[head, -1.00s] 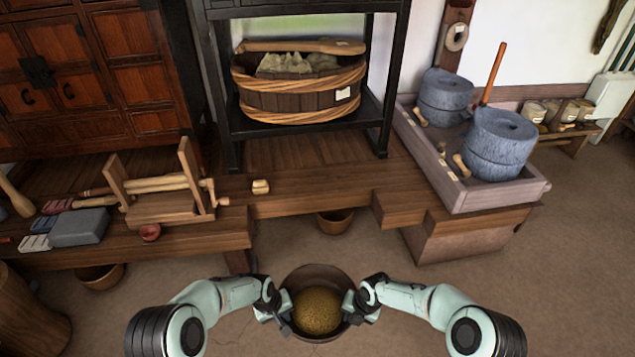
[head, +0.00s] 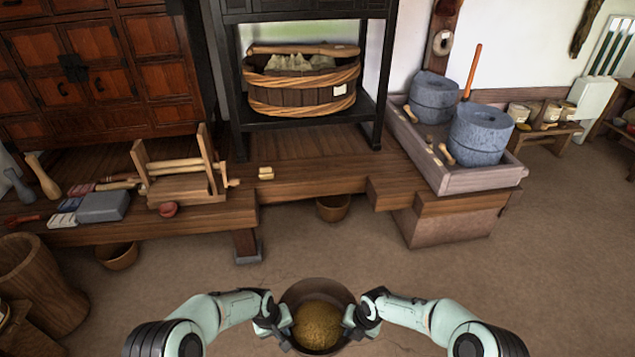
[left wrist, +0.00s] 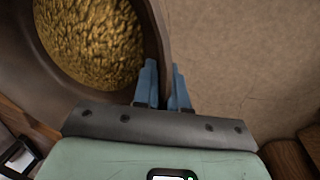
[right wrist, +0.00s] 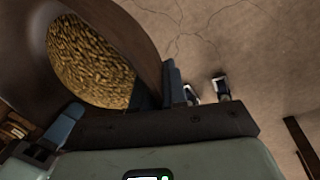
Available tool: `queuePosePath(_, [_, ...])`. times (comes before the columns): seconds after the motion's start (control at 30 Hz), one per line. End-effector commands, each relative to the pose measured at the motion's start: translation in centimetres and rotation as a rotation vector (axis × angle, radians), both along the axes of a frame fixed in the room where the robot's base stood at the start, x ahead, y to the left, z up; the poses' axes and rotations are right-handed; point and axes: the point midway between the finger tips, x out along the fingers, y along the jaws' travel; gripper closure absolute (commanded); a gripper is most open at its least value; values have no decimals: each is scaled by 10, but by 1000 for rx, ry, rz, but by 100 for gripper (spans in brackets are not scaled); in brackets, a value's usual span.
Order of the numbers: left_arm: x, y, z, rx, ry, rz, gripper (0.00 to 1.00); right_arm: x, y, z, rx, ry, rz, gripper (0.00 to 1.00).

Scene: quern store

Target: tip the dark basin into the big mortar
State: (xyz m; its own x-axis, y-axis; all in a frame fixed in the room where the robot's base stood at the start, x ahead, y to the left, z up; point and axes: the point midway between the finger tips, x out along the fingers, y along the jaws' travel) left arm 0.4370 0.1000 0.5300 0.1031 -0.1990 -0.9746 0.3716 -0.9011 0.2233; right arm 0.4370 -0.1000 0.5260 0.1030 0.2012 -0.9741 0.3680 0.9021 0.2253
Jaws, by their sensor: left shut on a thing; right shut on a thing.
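The dark basin (head: 318,286) is held level in front of me, low in the head view, with a heap of golden-brown grain (head: 317,326) inside. My left gripper (head: 284,326) is shut on its left rim, and my right gripper (head: 352,322) is shut on its right rim. The left wrist view shows the fingers (left wrist: 164,88) pinching the basin wall (left wrist: 70,110). The right wrist view shows the basin (right wrist: 30,60) and grain close up. A big wooden mortar (head: 45,290), hollow at the top, stands on the floor at the far left, well apart from the basin.
A low wooden bench (head: 220,215) runs across ahead, with a wooden roller frame (head: 182,185) and a grey block (head: 103,207) on it. Stone querns (head: 480,135) stand in a tray at right. Small bowls (head: 333,207) sit below. The floor between is clear.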

Motion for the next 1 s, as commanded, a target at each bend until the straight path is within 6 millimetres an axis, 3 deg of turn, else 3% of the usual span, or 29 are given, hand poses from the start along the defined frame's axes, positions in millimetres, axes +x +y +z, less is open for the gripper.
queuePosePath(0.03, [1, -7, 3, -10, -6, -7, 100, -1, 6, 1, 8, -1, 6, 100])
queuePosePath(0.43, [3, -8, 2, -10, -6, -7, 100, 2, 6, 1, 8, -2, 7, 100])
queuePosePath(1.0, [55, -8, 3, -11, -6, -6, 100, 54, 7, 0, 9, -2, 5, 100])
